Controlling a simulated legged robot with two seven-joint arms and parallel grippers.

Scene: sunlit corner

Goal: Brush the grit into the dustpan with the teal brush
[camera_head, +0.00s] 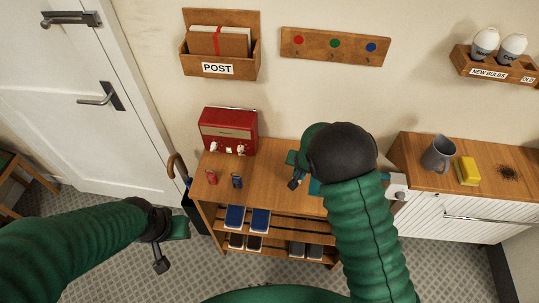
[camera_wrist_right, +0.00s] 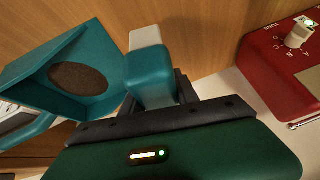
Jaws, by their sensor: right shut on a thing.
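My right gripper (camera_head: 294,171) is low over the wooden bench and shut on a teal block-shaped piece, the brush (camera_wrist_right: 150,75), in the right wrist view. A pale grey end (camera_wrist_right: 145,38) shows beyond it. Beside it in that view is the teal dustpan (camera_wrist_right: 93,78), with a dark brown oval patch, seemingly grit (camera_wrist_right: 78,76), inside it. In the head view my arm hides most of both; only bits of teal (camera_head: 315,187) show. A dark crumbly patch (camera_head: 508,172) also lies on the right-hand cabinet top. My left gripper (camera_head: 169,247) is open and empty over the floor.
A red radio (camera_head: 228,131) stands at the bench's back left, with small red and blue items (camera_head: 237,181) before it. Shoes fill the shelves below. A grey jug (camera_head: 438,154) and yellow sponge (camera_head: 467,171) stand on the right cabinet (camera_head: 425,183).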

